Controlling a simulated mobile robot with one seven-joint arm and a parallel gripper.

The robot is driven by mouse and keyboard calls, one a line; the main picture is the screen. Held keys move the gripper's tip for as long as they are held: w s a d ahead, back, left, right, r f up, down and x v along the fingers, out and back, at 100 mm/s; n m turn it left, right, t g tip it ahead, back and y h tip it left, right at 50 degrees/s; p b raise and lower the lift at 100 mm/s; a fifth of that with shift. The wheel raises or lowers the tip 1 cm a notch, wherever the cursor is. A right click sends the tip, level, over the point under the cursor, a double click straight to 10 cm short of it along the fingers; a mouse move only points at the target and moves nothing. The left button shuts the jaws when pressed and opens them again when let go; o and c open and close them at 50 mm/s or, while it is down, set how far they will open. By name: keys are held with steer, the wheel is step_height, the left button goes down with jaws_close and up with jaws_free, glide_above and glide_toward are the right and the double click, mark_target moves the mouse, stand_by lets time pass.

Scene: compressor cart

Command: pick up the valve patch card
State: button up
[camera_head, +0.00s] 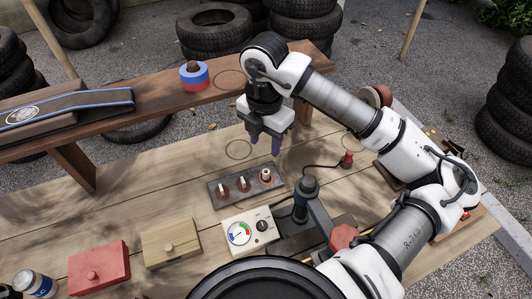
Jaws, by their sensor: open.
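I cannot tell for sure which thing is the valve patch card. A dark flat plate (224,196) with several short upright stems, with red and white parts, lies on the wooden bench and may be it. My gripper (265,145) points down over the bench, with its two dark fingers apart and nothing seen between them. In the picture it is just above the plate's right end. It looks clear of the plate, but its height is hard to judge.
A white gauge box (250,231) and a dark clamp-like fixture (306,212) stand close in front. A wooden block (171,243), a red block (98,268) and a can (36,284) are at left.

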steer(key=p, duration=0.2)
glide_above(266, 170)
steer(key=s, duration=0.1)
step_height(266, 170, down, 8)
steer(key=shift+a+f, duration=0.1)
steer(key=shift+w+f+p, duration=0.2)
steer(key=shift+f+p, duration=0.75)
steer(key=shift+f, duration=1.8)
jaws_close()
